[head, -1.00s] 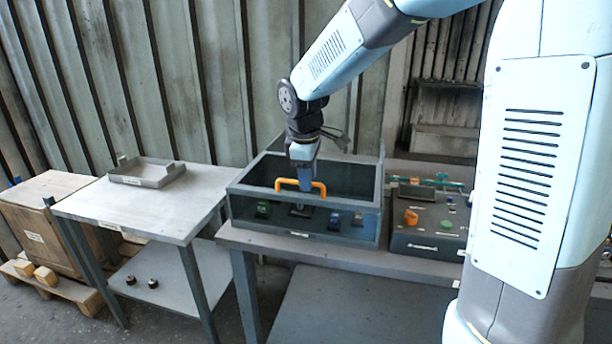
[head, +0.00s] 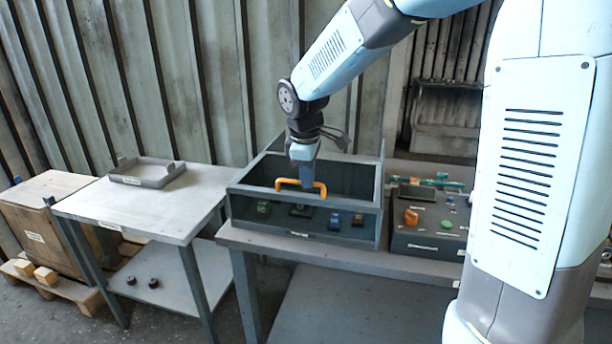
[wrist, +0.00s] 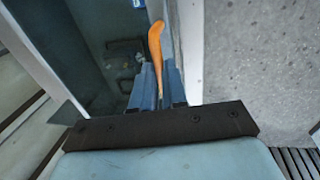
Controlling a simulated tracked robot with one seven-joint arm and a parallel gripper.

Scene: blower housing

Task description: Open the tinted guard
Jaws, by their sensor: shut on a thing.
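The tinted guard (head: 262,207) is the dark see-through front panel of a grey box-shaped housing on the bench. Its orange handle (head: 287,184) runs along the top front edge. My gripper (head: 306,184) reaches down from above and is shut on the handle near its right part. In the wrist view the orange handle (wrist: 155,45) passes between the two blue fingers of my gripper (wrist: 159,88). Several small parts, among them a green one (head: 264,206) and a blue one (head: 335,220), show through the tinted panel inside the housing.
A control box (head: 428,230) with an orange knob and a green button stands right of the housing. A side table (head: 125,207) with a shallow grey tray (head: 147,182) stands to the left. A wooden crate (head: 38,215) is at far left. A corrugated wall is behind.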

